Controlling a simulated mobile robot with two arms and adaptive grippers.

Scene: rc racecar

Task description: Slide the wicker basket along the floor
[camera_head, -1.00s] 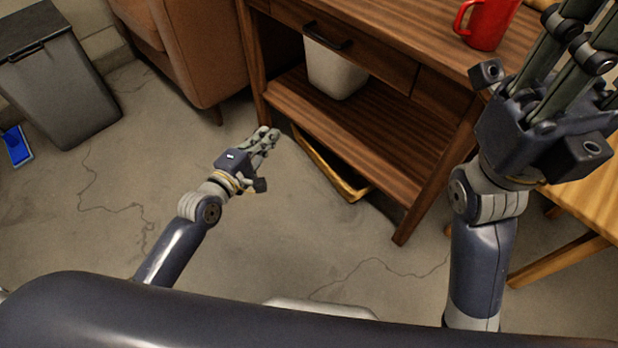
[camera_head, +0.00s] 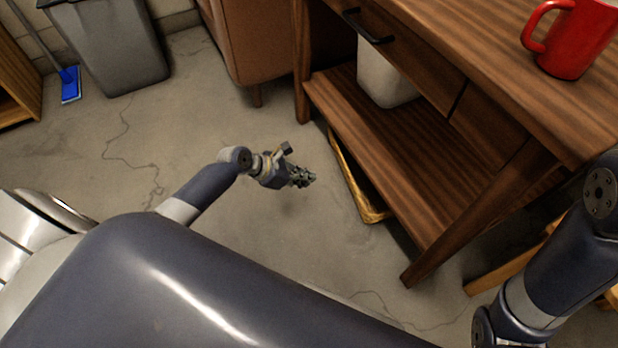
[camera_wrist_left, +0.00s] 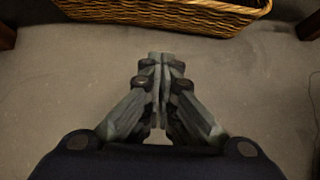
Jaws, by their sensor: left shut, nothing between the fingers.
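The wicker basket (camera_head: 360,185) sits on the floor under the wooden table's low shelf. In the head view only its front rim and side show; the shelf hides the rest. In the left wrist view the basket (camera_wrist_left: 165,12) spans the top edge, woven and golden brown. My left gripper (camera_head: 308,178) is low over the floor, just left of the basket and apart from it. In the left wrist view its fingers (camera_wrist_left: 161,62) are together with nothing between them, pointing at the basket across bare floor. My right arm is at the right edge; its gripper is out of view.
The wooden table (camera_head: 420,160) stands over the basket, with its front leg (camera_head: 425,262) on the right. A white bin (camera_head: 385,78) is on its shelf and a red mug (camera_head: 572,38) on top. A grey trash can (camera_head: 112,45) stands back left. Floor left of the basket is clear.

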